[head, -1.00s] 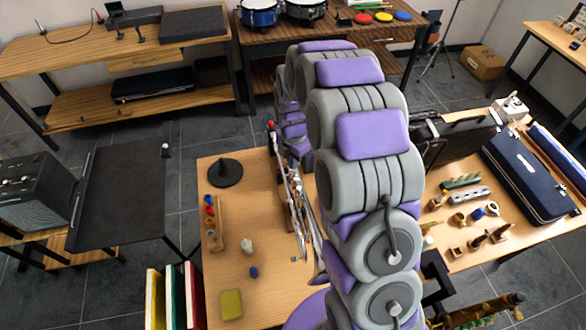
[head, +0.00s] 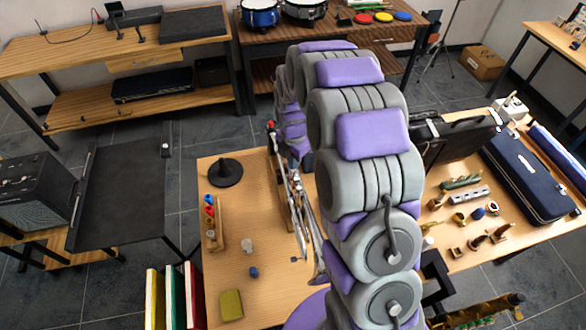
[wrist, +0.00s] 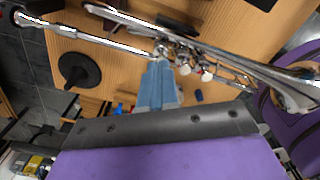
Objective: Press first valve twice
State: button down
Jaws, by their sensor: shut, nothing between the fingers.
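The silver trumpet (wrist: 125,42) crosses the top of the wrist view, its bell end at the right. Its valves (wrist: 183,68) stand side by side near the middle, with pale caps. My gripper (wrist: 160,66) is shut and empty. Its blue-grey fingertips are right at the valve cluster, by the valve nearest the left. The fingers hide part of that valve, so I cannot tell whether it is pressed down. In the head view the trumpet (head: 304,215) lies along the wooden table (head: 225,265), partly behind my arm, which hides my gripper there.
A round black stand base (head: 225,172) sits on the table's left part, near a wooden rack (head: 214,222) with coloured pieces. A yellow-green cloth (head: 231,305) lies nearer. Cases (head: 525,175) and small brass parts (head: 478,240) fill the right part.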

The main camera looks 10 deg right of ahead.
jog(key=shift+f, duration=0.25)
jog(key=shift+f, duration=0.35)
jog(key=shift+f, duration=0.85)
jog(key=shift+r, duration=0.1)
jog(key=shift+r+p, duration=1.1)
jog(key=shift+r, duration=2.35)
